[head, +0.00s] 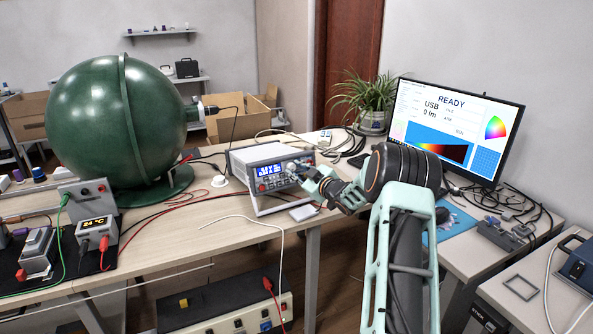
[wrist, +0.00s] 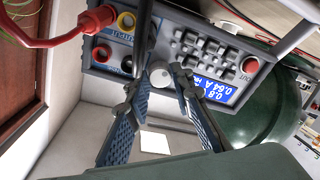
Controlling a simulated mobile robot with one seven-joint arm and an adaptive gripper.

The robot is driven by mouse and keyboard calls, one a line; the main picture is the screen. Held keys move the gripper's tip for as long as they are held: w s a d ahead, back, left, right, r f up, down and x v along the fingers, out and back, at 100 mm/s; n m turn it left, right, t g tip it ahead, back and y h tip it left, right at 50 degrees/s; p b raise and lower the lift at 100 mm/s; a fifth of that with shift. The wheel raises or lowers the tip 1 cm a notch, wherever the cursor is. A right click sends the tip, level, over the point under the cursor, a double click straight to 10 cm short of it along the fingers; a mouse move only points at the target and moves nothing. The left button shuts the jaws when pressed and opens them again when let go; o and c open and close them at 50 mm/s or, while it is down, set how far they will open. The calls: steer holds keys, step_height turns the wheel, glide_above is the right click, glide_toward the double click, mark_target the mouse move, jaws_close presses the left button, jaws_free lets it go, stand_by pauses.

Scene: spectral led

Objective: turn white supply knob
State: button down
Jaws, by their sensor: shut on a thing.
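The power supply (head: 258,160) stands on the bench, its front panel with a lit blue display facing me. In the wrist view its panel (wrist: 108,72) appears upside down, and the blue display (wrist: 214,91) reads about 0.8 and 0.64 A. The white supply knob (wrist: 160,76) sits on that panel between my fingers. My gripper (wrist: 160,88) is shut on the knob; in the head view my gripper (head: 300,171) reaches the panel's right side and largely hides the knob there.
A red plug and cable (wrist: 60,35) go into the panel close to my fingers. A large green sphere (head: 115,120) stands left of the supply. A monitor (head: 450,130) showing READY stands right, and a small flat device (head: 303,212) lies in front of the supply.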

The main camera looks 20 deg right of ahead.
stand_by(0.3)
steer(key=c, duration=1.7)
jaws_free()
steer(key=s, duration=0.4)
steer(key=s+d+r, duration=0.1)
steer(key=s, duration=0.7)
steer(key=shift+d+r, duration=0.25)
steer(key=shift+d, duration=0.1)
